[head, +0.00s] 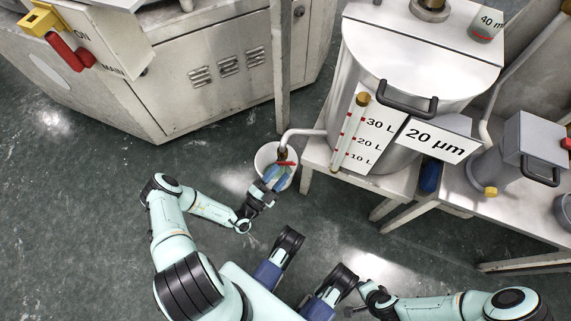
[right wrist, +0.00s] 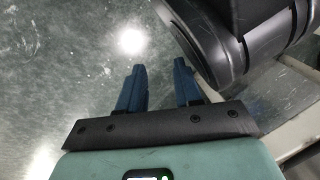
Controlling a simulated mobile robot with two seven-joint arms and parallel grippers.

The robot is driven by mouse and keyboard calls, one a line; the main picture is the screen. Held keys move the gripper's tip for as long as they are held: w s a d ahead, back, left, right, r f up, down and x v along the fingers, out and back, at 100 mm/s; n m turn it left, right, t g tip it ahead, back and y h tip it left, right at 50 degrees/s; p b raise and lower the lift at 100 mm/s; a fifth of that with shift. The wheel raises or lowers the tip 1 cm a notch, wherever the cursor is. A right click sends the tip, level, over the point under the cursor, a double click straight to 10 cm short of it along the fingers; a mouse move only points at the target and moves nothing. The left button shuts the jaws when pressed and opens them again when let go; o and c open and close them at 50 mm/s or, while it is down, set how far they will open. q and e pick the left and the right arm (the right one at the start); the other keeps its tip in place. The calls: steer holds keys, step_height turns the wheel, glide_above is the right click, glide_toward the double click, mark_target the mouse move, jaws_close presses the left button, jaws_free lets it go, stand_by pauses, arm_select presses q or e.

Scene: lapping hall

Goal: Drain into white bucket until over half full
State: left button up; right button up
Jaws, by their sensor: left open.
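The white bucket (head: 261,160) stands on the floor beside the tank's stand. A pale drain pipe (head: 302,132) comes from the steel tank (head: 375,60) marked 20 µm and bends down over the bucket. A red lever (head: 287,163) shows at the pipe's lower end. My left gripper (head: 279,173) is open over the bucket, close to the lever; I cannot tell whether it touches. It hides part of the bucket's inside, so the fill level is unclear. In the right wrist view my right gripper (right wrist: 160,70) is open and empty, with its blue fingers apart.
A gauge tube (head: 350,133) beside a 10 to 30 L scale (head: 370,140) is on the tank's front. A grey cabinet (head: 210,75) stands at upper left, with a post near the bucket. A bench with a grey pump-like unit (head: 505,155) is at right. Floor at left is clear.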

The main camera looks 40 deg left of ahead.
arm_select(q)
steer(key=v, duration=0.8)
steer(key=shift+r+p, duration=0.1)
steer(key=shift+p, duration=0.2)
